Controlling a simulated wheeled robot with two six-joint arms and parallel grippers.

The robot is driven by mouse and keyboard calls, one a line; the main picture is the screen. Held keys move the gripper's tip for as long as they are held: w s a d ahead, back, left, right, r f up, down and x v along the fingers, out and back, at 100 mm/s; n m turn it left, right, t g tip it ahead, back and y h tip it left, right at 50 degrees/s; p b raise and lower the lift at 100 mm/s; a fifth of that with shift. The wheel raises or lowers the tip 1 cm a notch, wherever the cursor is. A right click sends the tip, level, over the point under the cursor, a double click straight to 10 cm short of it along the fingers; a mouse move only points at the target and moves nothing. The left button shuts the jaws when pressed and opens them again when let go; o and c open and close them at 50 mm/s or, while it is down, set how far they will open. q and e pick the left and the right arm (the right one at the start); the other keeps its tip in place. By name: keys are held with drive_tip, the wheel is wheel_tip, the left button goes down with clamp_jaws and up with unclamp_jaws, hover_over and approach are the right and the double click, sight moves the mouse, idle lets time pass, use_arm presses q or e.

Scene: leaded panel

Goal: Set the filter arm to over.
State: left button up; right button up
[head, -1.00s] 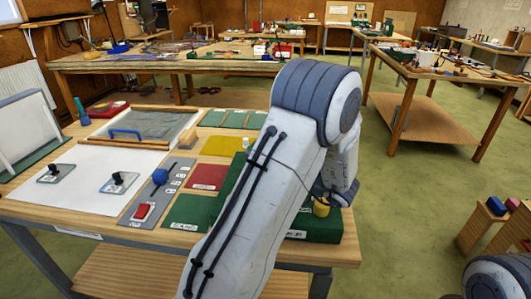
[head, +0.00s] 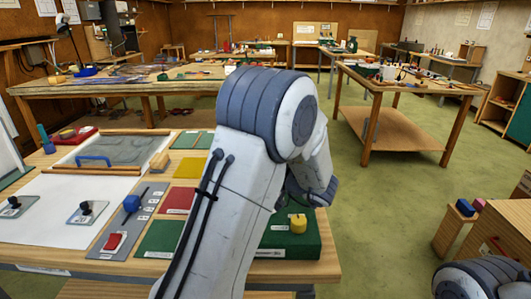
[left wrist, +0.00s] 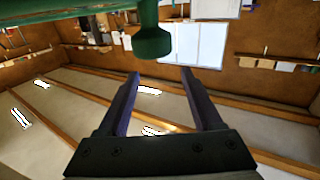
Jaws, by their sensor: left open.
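On the workbench, a grey panel (head: 110,236) carries a blue knob (head: 132,203) on a thin dark rod, with small labels beside it, and a red switch (head: 114,241). I cannot tell whether this is the filter arm. A green box (head: 290,243) with a yellow knob (head: 298,222) stands at the bench's right end. My left arm crosses the middle of the head view and hides part of the bench; its fingers are hidden there. In the left wrist view my left gripper (left wrist: 160,72) is open and empty. A green knob-ended post (left wrist: 151,38) shows just beyond its fingertips.
A white board (head: 60,208) with two black knobs and a wooden-framed tray (head: 110,143) lie on the bench's left. Coloured squares, one yellow (head: 189,168), lie beside my arm. Other tables (head: 395,95) stand behind.

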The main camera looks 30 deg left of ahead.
use_arm(q)
drive_tip(key=d+r, duration=0.6)
drive_tip(key=d, duration=0.5)
drive_tip(key=shift+d+r, duration=0.15)
